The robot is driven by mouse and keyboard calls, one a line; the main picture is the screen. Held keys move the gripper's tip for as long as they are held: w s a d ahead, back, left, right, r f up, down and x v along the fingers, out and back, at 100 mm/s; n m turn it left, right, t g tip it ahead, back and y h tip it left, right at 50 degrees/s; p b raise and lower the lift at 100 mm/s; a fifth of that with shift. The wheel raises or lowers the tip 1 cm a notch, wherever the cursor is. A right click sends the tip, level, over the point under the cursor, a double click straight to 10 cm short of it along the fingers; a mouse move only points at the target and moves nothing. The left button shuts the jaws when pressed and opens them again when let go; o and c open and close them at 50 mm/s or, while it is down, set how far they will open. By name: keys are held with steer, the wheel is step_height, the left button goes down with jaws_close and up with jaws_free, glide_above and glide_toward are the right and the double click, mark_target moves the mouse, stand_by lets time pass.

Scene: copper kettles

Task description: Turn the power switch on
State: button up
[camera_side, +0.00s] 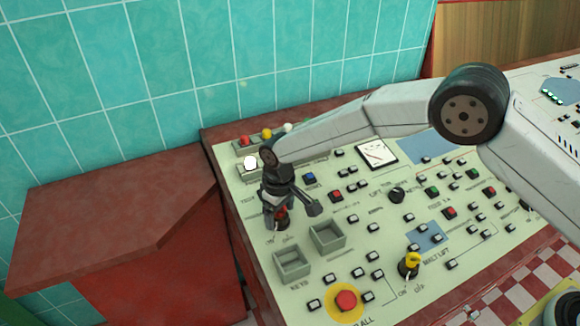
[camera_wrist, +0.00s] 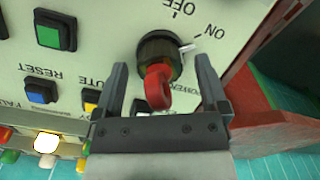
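The power switch is a round black knob (camera_wrist: 158,48) with a red handle (camera_wrist: 158,86) in the wrist view. A small white pointer at its side points toward the ON mark, with OFF printed further left. My gripper (camera_wrist: 160,66) is open, one finger on each side of the knob. Gaps show between the fingers and the red handle, so it is not clamped. In the side view my gripper (camera_side: 292,212) is low over the panel's left part, and the red handle (camera_side: 282,213) shows between its fingers. The power label is partly hidden by the gripper.
The cream panel (camera_side: 300,293) carries several buttons. Two grey open boxes (camera_side: 327,237) stand near my gripper. A yellow-handled switch (camera_side: 412,262) and a red button on a yellow ring (camera_side: 346,301) are nearer the front. A red ledge (camera_side: 100,215) lies left; tiled wall behind.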

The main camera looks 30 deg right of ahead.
steer(key=shift+r, duration=3.9)
steer(key=shift+d, duration=0.1)
steer(key=shift+d+r, duration=0.1)
steer(key=shift+d, duration=0.15)
steer(key=s+d+r+m+t, duration=0.1)
steer(key=s+d+r+m, duration=0.1)
steer(key=s+d, duration=0.7)
steer(key=s+d+r+m+t, duration=0.15)
steer(key=s+d, duration=0.35)
steer(key=d, duration=0.7)
steer(key=s+d+m, duration=0.2)
steer(key=s+d, duration=0.2)
steer(key=s, duration=0.4)
steer(key=shift+s+d, duration=0.15)
steer(key=shift+d, duration=0.25)
steer(key=shift+f, duration=0.1)
